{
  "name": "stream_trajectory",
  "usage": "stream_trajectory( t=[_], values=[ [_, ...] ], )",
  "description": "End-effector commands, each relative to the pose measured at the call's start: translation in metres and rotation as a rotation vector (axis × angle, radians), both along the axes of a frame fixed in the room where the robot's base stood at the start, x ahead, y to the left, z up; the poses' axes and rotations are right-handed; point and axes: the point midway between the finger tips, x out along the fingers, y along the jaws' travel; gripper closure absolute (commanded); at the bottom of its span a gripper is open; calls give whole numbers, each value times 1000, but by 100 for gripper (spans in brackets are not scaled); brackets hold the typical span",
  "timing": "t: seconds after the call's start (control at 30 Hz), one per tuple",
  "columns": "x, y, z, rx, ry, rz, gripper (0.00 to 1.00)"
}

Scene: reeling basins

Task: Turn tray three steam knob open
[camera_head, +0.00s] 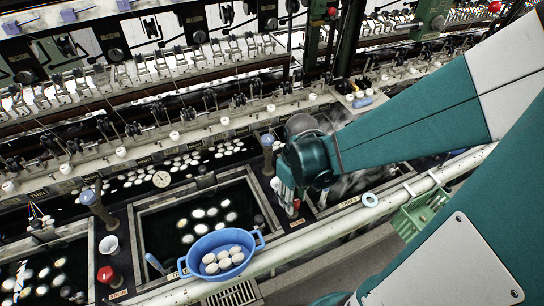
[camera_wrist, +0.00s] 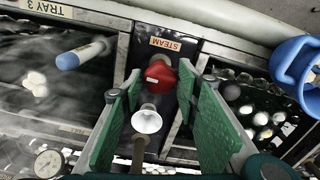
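The red steam knob (camera_wrist: 160,74) sits beside a STEAM label (camera_wrist: 174,44) in the wrist view. A TRAY 3 label (camera_wrist: 46,8) is at the top left, on the side of the steamy basin. My gripper (camera_wrist: 159,78) is open, its green-padded fingers on either side of the knob. The knob shows between the fingertips; whether either touches it I cannot tell. In the head view my gripper (camera_head: 289,203) points down at the panel between two basins, and a bit of the red knob (camera_head: 296,203) shows by its fingers.
A white funnel-like cup (camera_wrist: 147,120) stands close behind the knob, between the fingers. A blue-ended cylinder (camera_wrist: 84,53) is to the left. A blue basket (camera_head: 222,276) of cocoons hangs over the left basin's front edge. Another red knob (camera_head: 105,273) is at far left.

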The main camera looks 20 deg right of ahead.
Motion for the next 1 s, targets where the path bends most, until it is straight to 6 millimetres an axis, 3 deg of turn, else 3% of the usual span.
stream_trajectory(
  t=[0.57,1.0],
  values=[
    [0,0,3,0,0,-1,58],
    [0,0,29,0,0,-1,58]
  ],
)
